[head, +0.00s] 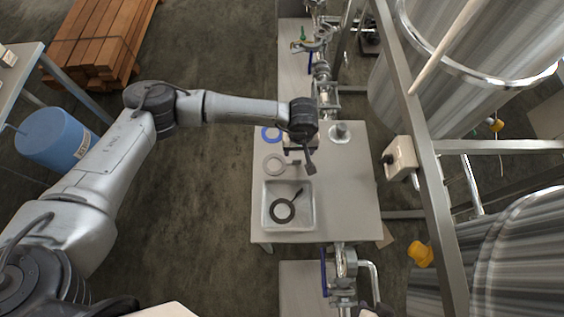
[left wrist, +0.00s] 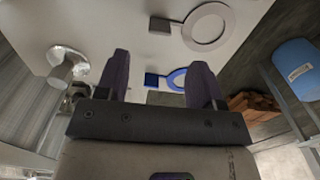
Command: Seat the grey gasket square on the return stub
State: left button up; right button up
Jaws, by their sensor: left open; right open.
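The grey gasket (head: 274,163), a flat ring with a tab, lies on the pale table; it also shows at the top of the left wrist view (left wrist: 188,29). An upright metal stub with a round flange (head: 340,132), which I take to be the return stub, stands bare right of my left gripper; it shows at left in the left wrist view (left wrist: 66,66). My left gripper (head: 300,160) is open and empty, above the table right of the grey gasket. Its spread fingers (left wrist: 160,80) also show in the left wrist view. My right gripper is not clearly in view.
A blue gasket (head: 267,133) lies behind the grey one. Piping stands behind and in front of the table. A metal frame (head: 420,150) and large tanks (head: 480,45) rise at right. The table's right part is clear.

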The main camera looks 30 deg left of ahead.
aim_at(297, 160)
pick_arm(q)
jog(key=shift+f, duration=4.1)
jog(key=shift+c, duration=0.3)
jog(key=c, duration=0.9)
jog(key=shift+r, duration=0.2)
jog(key=shift+c, duration=0.2)
